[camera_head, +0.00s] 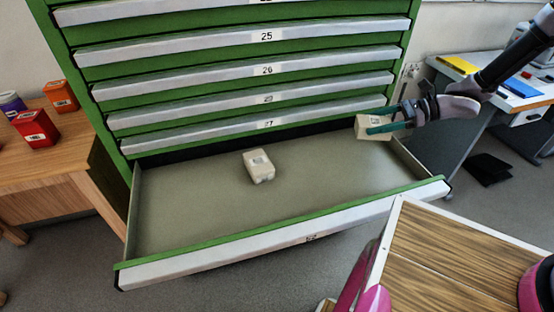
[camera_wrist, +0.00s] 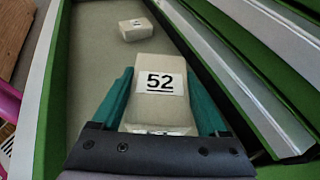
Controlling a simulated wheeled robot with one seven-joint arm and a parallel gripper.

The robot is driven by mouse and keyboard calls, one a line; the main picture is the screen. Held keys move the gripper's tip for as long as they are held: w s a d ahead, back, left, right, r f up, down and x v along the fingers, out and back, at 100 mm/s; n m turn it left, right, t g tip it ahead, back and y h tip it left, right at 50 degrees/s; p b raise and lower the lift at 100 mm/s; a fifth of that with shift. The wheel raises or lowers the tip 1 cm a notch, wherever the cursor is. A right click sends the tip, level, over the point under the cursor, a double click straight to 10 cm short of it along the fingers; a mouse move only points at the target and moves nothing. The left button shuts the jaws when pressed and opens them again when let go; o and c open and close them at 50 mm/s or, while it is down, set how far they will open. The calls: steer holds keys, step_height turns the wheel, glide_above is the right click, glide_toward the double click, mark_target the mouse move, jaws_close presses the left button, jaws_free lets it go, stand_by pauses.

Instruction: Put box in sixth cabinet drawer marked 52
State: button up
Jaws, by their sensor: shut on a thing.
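A cream box (camera_wrist: 158,92) marked 52 is held between the teal fingers of my gripper (camera_wrist: 160,100). In the head view the held box (camera_head: 373,127) hangs at the right rear part of the open drawer (camera_head: 200,215), with my gripper (camera_head: 385,122) reaching in from the right. I cannot tell whether the box touches the drawer floor. A second cream box (camera_head: 258,166) lies in the drawer left of the middle; it also shows in the wrist view (camera_wrist: 137,29). The label on the open drawer's front (camera_head: 310,238) is too small to read.
The green cabinet (camera_head: 85,58) has shut drawers above, with labels such as 25, 26 and 27. Red and orange boxes (camera_head: 36,128) stand on a wooden table at left. A wood-topped surface (camera_head: 450,265) is at front right. A desk (camera_head: 500,85) stands behind at right.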

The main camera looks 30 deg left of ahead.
steer(key=shift+s+a+f, duration=0.2)
steer(key=shift+s+f, duration=0.05)
steer(key=shift+s, duration=0.05)
step_height(320, 180, down, 10)
steer(key=shift+r, duration=0.1)
stand_by(0.3)
steer(key=o, duration=1.3)
steer(key=shift+w, duration=0.1)
steer(key=v, duration=1.2)
steer(key=shift+r, duration=0.15)
